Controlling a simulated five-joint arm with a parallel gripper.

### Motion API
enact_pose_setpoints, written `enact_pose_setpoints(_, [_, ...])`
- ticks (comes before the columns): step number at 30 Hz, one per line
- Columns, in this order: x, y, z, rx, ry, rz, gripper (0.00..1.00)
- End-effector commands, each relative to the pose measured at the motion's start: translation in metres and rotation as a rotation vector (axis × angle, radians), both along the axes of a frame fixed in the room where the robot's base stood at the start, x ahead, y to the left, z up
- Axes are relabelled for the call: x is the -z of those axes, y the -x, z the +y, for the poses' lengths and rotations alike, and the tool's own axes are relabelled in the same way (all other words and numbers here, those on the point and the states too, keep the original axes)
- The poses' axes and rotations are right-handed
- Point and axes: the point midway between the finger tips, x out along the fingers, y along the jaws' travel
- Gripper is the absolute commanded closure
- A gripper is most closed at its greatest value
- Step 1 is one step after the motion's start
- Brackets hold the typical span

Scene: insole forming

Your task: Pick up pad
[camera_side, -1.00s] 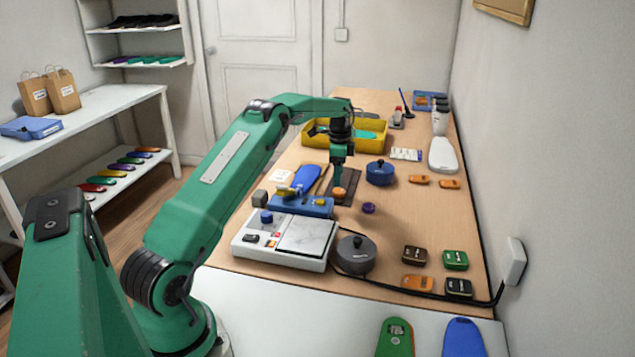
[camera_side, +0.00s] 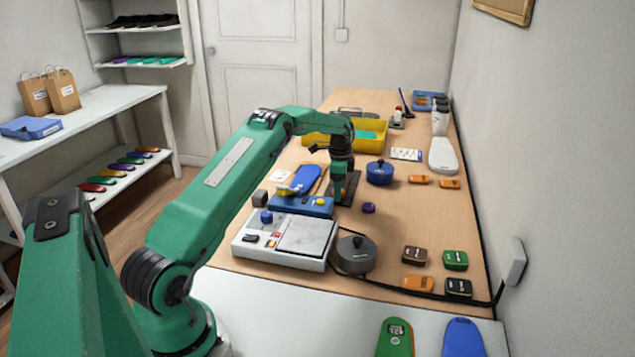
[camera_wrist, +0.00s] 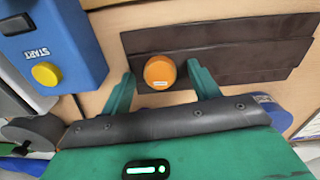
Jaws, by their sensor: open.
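The round orange pad (camera_wrist: 160,72), with a small white label, rests on a dark brown mat (camera_wrist: 225,55) in the wrist view. The mat also shows under my gripper in the side view (camera_side: 352,188). My gripper (camera_side: 337,192) is low over the mat, its fingers pointing down. In the wrist view my gripper (camera_wrist: 160,76) is open, with one green finger on each side of the pad. I cannot tell whether either finger touches it. In the side view the pad is hidden by my gripper.
A blue box with a yellow START button (camera_wrist: 46,74) stands left of the mat in the wrist view. A blue pot (camera_side: 380,174) and a purple knob-like piece (camera_side: 368,208) are right of the mat.

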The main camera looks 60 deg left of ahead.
Motion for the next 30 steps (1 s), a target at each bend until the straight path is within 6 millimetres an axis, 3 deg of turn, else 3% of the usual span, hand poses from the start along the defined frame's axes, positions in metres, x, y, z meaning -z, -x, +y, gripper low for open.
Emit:
enact_pose_setpoints(8, [-0.0003, -0.0001, 0.0001, 0.0, 0.0, 0.0, 0.39])
enact_pose_setpoints(15, [-0.0005, -0.0001, 0.0001, 0.0, 0.0, 0.0, 0.86])
enact_pose_setpoints(30, [-0.0028, -0.0002, 0.0002, 0.0, -0.001, -0.001, 0.88])
